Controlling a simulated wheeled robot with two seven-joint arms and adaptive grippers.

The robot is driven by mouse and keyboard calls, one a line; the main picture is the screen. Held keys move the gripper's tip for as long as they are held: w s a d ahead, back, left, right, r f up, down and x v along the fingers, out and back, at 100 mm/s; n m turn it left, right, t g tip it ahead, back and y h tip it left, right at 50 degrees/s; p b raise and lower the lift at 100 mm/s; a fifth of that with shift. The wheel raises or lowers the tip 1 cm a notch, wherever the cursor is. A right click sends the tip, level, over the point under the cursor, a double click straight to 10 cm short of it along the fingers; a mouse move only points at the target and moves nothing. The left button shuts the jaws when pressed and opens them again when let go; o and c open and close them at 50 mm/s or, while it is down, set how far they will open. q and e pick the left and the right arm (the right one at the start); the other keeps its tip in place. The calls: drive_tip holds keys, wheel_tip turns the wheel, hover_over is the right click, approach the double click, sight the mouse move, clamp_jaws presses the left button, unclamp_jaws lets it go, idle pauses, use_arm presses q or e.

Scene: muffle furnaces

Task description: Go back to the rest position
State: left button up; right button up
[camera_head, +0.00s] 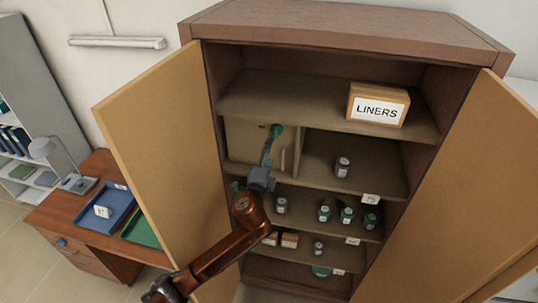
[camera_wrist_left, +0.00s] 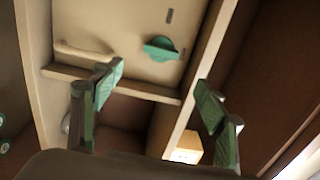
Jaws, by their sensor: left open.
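My left gripper (camera_head: 268,150) is in front of a small closed beige inner door (camera_head: 243,137) in the open cabinet. It also shows in the left wrist view (camera_wrist_left: 158,92), with its two green-padded fingers spread apart and nothing between them. A green knob (camera_wrist_left: 161,48) sits on the inner door, beyond the fingertips and apart from them. The knob also shows in the head view (camera_head: 276,130), just above the gripper. A pale bar handle (camera_wrist_left: 82,49) is on the same door. My right gripper is not in view.
The cabinet's left door (camera_head: 160,150) and right door (camera_head: 455,200) stand open on both sides of my arm. Shelves hold a LINERS box (camera_head: 377,105) and several small jars (camera_head: 347,215). A desk (camera_head: 75,220) with a blue tray (camera_head: 106,207) stands at left.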

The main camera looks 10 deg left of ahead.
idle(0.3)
